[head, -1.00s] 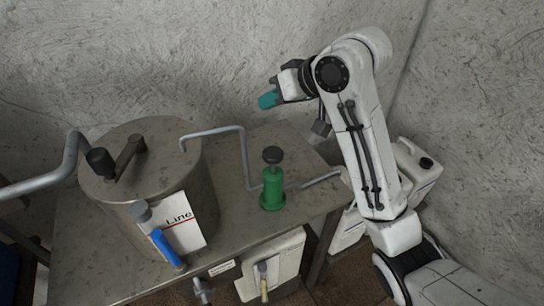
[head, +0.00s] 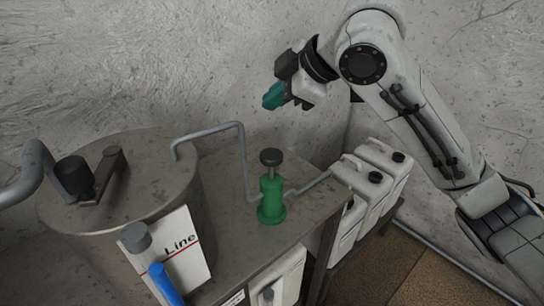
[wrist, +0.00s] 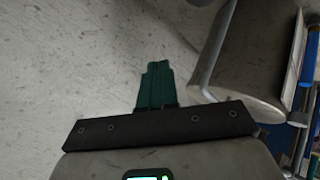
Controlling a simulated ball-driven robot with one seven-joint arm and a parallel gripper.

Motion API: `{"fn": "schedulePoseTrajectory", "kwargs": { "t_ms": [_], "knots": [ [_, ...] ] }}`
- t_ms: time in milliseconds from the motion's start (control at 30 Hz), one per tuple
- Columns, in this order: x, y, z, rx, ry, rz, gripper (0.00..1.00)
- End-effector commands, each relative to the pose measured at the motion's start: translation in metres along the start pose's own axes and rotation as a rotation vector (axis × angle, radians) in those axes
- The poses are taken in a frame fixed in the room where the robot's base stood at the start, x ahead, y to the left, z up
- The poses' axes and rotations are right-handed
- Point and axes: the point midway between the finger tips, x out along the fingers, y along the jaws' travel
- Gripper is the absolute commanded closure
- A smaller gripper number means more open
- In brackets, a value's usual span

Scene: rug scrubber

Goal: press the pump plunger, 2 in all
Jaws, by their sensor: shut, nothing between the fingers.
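The pump is a green cylinder (head: 271,200) standing upright on the metal table. Its plunger has a black knob (head: 271,157) on a short stem, raised above the green body. My gripper (head: 271,98) is shut and empty, with teal fingers, in the air above the knob and apart from it. In the wrist view my shut fingers (wrist: 156,84) point toward the pale wall, and the pump is not seen there.
A grey pipe (head: 243,150) bends between tank and pump. White jugs (head: 362,185) stand to the right. The wall is behind.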

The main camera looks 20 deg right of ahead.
Motion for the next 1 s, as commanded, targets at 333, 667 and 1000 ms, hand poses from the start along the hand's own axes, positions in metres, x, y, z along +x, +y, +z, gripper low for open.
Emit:
{"fn": "schedulePoseTrajectory", "kwargs": {
  "t_ms": [333,667,1000],
  "knots": [
    [0.005,-0.004,0.004,0.003,0.001,0.0,1.0],
    [0.031,-0.022,0.023,0.004,-0.001,0.001,1.0],
    [0.058,-0.042,0.042,0.004,0.002,0.0,1.0]
  ]
}}
